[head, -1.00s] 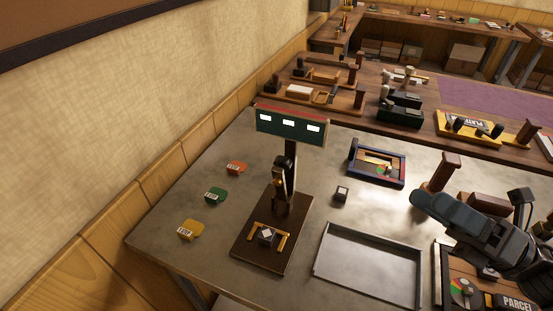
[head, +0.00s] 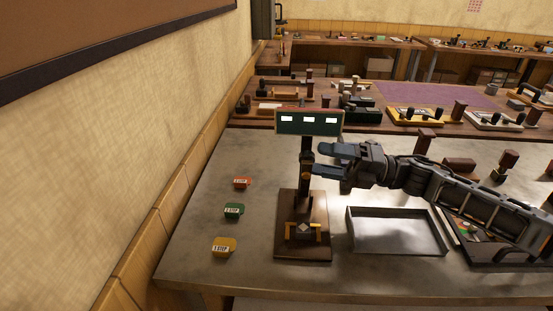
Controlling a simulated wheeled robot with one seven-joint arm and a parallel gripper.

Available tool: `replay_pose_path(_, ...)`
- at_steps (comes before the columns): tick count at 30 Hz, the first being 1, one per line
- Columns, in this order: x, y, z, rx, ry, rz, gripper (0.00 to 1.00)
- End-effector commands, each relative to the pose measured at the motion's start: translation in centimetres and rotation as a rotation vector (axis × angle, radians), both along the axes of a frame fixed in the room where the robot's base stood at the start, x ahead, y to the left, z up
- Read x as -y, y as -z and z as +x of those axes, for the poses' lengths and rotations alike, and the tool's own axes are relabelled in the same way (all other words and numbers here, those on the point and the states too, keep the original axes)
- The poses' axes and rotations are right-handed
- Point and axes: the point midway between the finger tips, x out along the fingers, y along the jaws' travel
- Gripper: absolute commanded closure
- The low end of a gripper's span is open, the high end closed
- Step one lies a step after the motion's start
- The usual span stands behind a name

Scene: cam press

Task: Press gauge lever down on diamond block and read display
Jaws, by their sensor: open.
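The gauge (head: 303,207) stands upright on a dark brown base (head: 291,246) on the metal table, with a green display board (head: 308,123) on top showing three white windows, too small to read. A block with a pale diamond mark (head: 303,228) sits on the base between yellow-brown guide rails. The lever (head: 307,159) is at the upper column, partly hard to make out from the dark post. My gripper (head: 328,161) is open, its two fingers pointing left right beside the upper column. I cannot tell whether a finger touches it.
More wooden fixtures stand at the right and on the table behind.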

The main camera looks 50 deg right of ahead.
Motion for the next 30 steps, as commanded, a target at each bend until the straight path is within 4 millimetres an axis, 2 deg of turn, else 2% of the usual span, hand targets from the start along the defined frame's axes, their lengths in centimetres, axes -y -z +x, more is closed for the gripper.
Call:
replay_pose_path(6, -2.3, -0.9, 2.7, 0.002, -0.004, 0.001, 0.39)
replay_pose_path(12, -3.7, -1.1, 4.5, 0.001, -0.002, 0.001, 0.39)
replay_pose_path(23, -4.0, -1.0, 5.0, 0.001, -0.001, -0.001, 0.39)
replay_pose_path(30, -4.0, -1.0, 5.0, 0.001, -0.001, -0.001, 0.60)
